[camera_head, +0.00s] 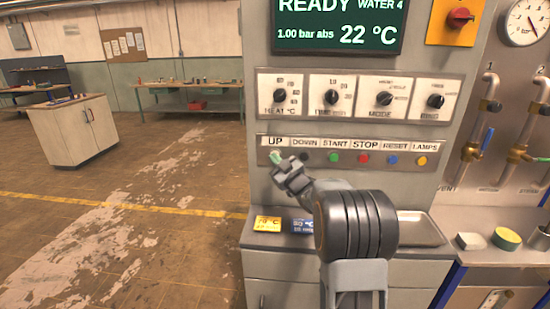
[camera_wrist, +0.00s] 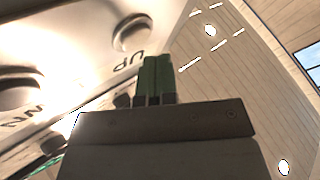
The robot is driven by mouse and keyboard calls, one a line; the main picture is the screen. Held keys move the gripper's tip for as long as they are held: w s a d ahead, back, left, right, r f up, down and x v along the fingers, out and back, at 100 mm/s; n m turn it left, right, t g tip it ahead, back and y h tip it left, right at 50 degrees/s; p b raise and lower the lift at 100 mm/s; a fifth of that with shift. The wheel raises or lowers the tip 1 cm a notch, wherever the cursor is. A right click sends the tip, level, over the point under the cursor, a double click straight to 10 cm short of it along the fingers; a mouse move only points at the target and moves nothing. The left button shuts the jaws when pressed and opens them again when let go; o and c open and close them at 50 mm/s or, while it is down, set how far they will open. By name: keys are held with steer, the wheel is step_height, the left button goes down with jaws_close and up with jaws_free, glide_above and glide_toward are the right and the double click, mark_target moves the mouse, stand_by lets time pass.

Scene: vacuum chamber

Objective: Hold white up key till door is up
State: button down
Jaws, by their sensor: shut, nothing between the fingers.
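The control strip (camera_head: 350,151) carries a row of keys marked UP, DOWN, START, STOP, RESET and LAMPS. My gripper (camera_head: 277,158) is shut and empty, with its green fingertips in front of the spot below the UP label (camera_head: 275,141). The door is not in view.
The dark DOWN key (camera_head: 305,157) is close on the right, then the green START key (camera_head: 334,158) and red STOP key (camera_head: 363,159). Knobs line the panel above, under a display (camera_head: 338,25) reading READY. A metal tray (camera_head: 420,229) lies below right. Open floor is left.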

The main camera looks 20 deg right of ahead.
steer(key=shift+s+a+b, duration=0.4)
steer(key=shift+s+b, duration=0.05)
steer(key=shift+s, duration=0.3)
steer(key=shift+s+a+b, duration=0.4)
steer(key=shift+s+a, duration=0.05)
steer(key=shift+s, duration=0.25)
steer(key=shift+s+a+b, duration=0.4)
steer(key=shift+s+b, duration=0.05)
steer(key=shift+s, duration=0.3)
